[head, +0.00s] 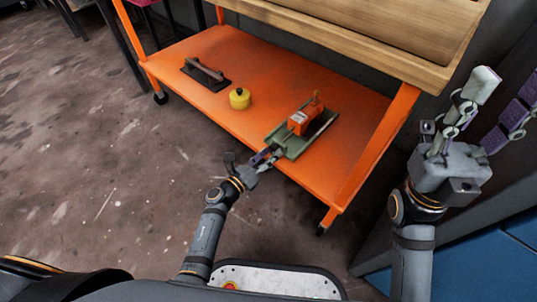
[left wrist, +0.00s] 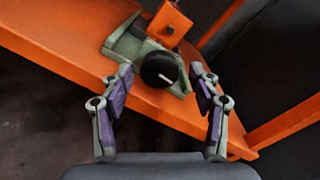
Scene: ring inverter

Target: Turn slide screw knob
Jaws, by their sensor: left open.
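The slide is a green base (head: 287,143) with an orange block (head: 304,118) on it, on the orange lower shelf. In the left wrist view, the round black knob (left wrist: 158,70) with a white line sits at the near end of the green base (left wrist: 122,45). My left gripper (head: 269,156) is at that end, open, with the knob seen between its fingertips (left wrist: 162,76) and a gap on each side. How deep the fingers reach around it is unclear. In the head view the gripper largely hides the knob. My right gripper (head: 492,108) is raised at the right, open and empty.
The shelf (head: 260,70) also holds a yellow round object (head: 239,98) and a dark plate with a handle (head: 206,73) left of the slide. A wooden top (head: 370,40) overhangs its back. An orange leg (head: 375,148) stands to the right.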

